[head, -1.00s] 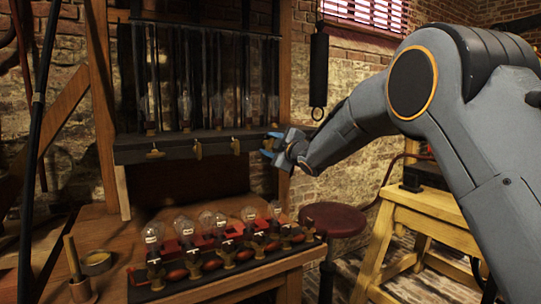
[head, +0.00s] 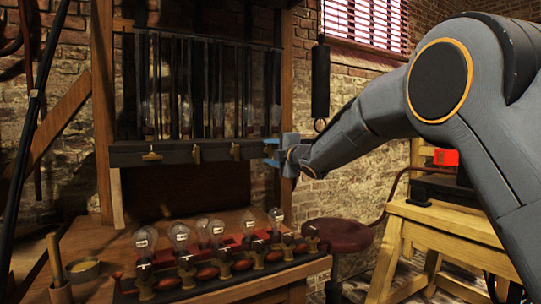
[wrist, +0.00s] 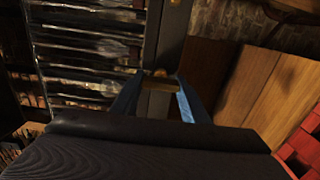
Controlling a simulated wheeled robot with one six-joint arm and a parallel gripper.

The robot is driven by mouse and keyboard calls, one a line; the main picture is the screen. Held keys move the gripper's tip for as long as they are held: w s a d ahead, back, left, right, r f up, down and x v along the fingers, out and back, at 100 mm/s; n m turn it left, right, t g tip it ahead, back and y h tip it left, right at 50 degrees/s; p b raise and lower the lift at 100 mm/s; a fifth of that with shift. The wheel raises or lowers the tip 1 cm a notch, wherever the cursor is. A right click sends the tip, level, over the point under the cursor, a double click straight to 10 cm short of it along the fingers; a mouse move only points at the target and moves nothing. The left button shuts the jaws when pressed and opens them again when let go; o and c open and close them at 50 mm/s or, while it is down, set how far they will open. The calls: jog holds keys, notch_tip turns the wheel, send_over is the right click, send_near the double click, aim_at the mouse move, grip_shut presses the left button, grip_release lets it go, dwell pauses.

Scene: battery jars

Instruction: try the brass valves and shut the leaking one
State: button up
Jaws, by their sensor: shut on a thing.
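Three brass valves show along the front of the dark rail (head: 180,153) under the glass jars (head: 205,90) in the head view: the left valve (head: 152,156), the middle valve (head: 196,154) and the right valve (head: 235,151). My gripper (head: 271,151) is at the right end of this rail, its blue fingers closed there. In the wrist view my gripper (wrist: 158,92) has its fingers on either side of a small brass valve (wrist: 161,76) at the rail. The fingers hide most of this end valve in the head view. I cannot see any leak.
A lower bench holds a row of bulbs (head: 180,234) with brass fittings and red-brown handles. A dark red stool (head: 338,235) and a yellow wooden stand (head: 440,222) are to the right. A black cylinder (head: 320,80) hangs behind my arm. A brass dish (head: 83,268) sits at lower left.

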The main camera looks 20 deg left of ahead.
jog(key=o, duration=1.1)
jog(key=shift+a, duration=0.1)
jog(key=shift+c, duration=0.2)
jog(key=v, duration=0.7)
jog(key=shift+s+d, duration=0.25)
jog(key=shift+d, duration=0.05)
